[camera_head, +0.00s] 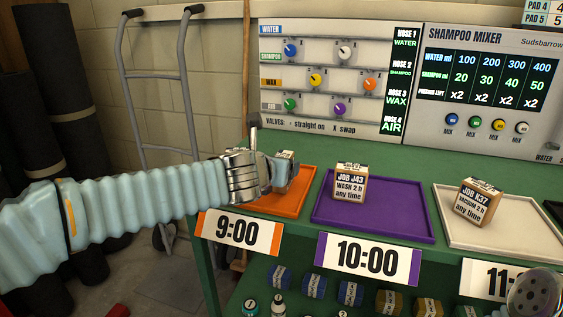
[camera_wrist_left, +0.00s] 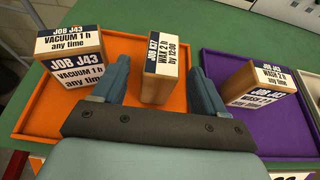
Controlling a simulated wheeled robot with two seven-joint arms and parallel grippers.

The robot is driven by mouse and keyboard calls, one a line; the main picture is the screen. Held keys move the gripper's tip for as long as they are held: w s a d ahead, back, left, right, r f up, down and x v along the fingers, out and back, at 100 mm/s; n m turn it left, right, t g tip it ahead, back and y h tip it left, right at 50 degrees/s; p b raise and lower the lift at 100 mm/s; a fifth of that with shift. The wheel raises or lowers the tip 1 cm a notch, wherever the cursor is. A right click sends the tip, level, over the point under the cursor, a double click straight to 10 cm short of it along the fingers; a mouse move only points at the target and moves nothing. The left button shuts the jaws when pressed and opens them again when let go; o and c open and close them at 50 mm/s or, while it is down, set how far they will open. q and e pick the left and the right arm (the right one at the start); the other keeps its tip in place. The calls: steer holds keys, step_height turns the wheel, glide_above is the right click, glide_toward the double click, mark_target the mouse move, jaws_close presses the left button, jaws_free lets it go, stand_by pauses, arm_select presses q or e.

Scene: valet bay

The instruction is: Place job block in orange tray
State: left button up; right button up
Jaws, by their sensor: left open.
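My left gripper (camera_head: 268,172) is over the orange tray (camera_head: 285,206) at the 9:00 place. In the left wrist view its two fingers (camera_wrist_left: 160,80) are open, one on each side of a wooden block labelled JOB K37, WAX 2 h by 12:00 (camera_wrist_left: 164,68). Gaps show between this block and both fingers. It appears to stand inside the orange tray. A block labelled JOB J43, VACUUM 1 h (camera_wrist_left: 72,56) is at the left in that tray. In the head view the gripper partly hides a block (camera_head: 284,156).
A purple tray (camera_head: 413,226) at 10:00 holds a JOB J43 WASH block (camera_head: 350,182). A pale tray (camera_head: 520,237) at 11 holds a JOB K37 VACUUM block (camera_head: 477,203). The valve panel and shampoo mixer (camera_head: 490,90) stand behind. Several coloured containers sit below the counter.

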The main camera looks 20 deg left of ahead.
arm_select(q)
steer(key=p+v, duration=0.1)
steer(key=v, duration=0.6)
steer(key=shift+w+r, duration=0.1)
steer(key=shift+r, duration=0.05)
steer(key=shift+s+p, duration=0.3)
steer(key=shift+s, duration=0.1)
